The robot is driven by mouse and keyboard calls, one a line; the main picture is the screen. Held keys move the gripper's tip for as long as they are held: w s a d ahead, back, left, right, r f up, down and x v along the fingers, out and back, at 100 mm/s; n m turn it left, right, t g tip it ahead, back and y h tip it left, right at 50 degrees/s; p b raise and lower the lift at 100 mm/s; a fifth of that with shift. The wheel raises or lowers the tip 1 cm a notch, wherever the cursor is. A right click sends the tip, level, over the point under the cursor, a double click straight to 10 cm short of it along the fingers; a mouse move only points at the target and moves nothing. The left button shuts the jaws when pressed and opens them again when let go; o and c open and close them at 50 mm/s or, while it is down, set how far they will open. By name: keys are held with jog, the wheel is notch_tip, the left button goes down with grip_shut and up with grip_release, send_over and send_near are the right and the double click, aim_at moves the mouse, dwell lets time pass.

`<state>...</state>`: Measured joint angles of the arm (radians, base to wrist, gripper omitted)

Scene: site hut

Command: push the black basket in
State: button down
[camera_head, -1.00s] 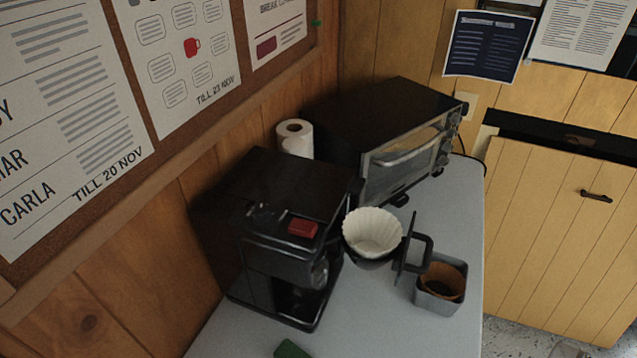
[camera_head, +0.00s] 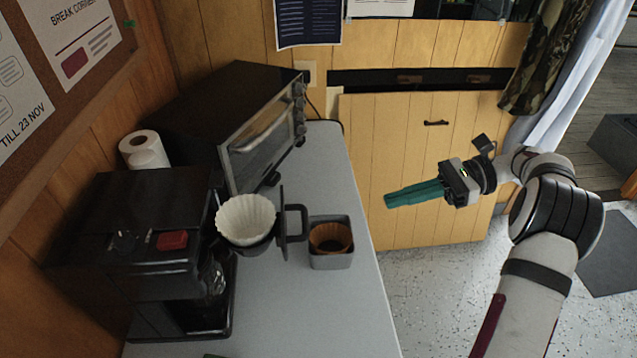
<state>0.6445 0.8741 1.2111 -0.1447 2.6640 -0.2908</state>
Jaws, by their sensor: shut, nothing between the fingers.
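The black basket (camera_head: 262,243) sticks out from the right side of the black coffee machine (camera_head: 140,255), on the table side. It holds a white paper filter (camera_head: 246,218), and its handle (camera_head: 296,222) with an upright plate points right. My gripper (camera_head: 388,201) is at the right, off the table's edge, with its teal fingers together and nothing between them. It points left toward the basket and is well apart from it. How far the basket sits inside the machine is partly hidden by the filter.
A grey square container (camera_head: 331,258) with a brown filter inside stands just right of the basket handle, between it and my gripper. A toaster oven (camera_head: 225,110) and a paper roll (camera_head: 143,150) stand behind. The grey table (camera_head: 300,315) is clear in front.

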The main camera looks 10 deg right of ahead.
aim_at(226, 226)
jog(key=x, duration=1.3)
jog(key=shift+w+a, duration=0.25)
jog(key=shift+w, duration=0.1)
jog(key=shift+f, duration=0.1)
jog(key=a, duration=1.4)
jog(key=shift+a, duration=0.1)
